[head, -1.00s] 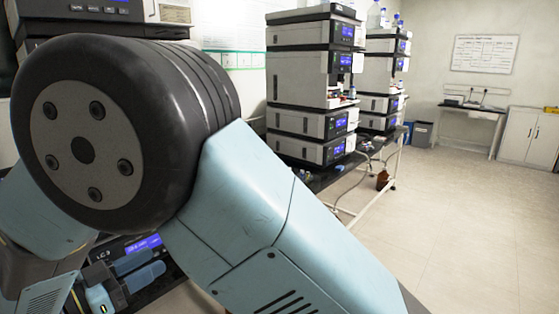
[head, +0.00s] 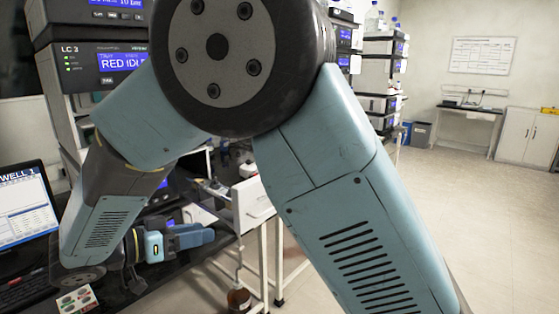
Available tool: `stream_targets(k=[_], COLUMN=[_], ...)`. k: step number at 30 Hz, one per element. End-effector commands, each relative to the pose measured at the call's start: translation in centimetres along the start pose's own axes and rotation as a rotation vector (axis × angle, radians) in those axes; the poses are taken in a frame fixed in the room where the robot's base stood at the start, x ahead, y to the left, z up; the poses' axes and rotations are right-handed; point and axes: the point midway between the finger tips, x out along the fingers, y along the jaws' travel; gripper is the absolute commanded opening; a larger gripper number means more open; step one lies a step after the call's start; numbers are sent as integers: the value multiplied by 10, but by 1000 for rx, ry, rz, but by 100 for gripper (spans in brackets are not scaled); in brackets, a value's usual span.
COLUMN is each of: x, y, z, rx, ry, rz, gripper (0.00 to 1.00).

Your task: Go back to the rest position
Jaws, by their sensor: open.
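My gripper (head: 203,236) is in the lower left of the head view, over the dark bench and pointing to the right. Its two blue fingers are parted, and I see nothing held between them. My arm's large dark joint and blue links fill the middle of the view and hide much of the bench and the column stacks behind. The near stack, labelled LC 3 (head: 85,62), stands behind my arm at the upper left, with a lit screen reading RED IDLE.
A white drawer or tray (head: 252,204) juts out right of my gripper. A brown bottle (head: 238,298) is below the bench. The floor at right is clear.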

Motion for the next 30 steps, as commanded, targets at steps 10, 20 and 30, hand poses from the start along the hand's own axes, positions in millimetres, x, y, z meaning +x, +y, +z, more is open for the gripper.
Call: stream_targets(k=[10, 20, 30], x=[115, 193, 237], y=[59, 135, 214], z=[-46, -62, -65], rx=[-250, -404, -440], ry=[-377, -728, -952], rz=[79, -30, -285], gripper=[47, 47, 47])
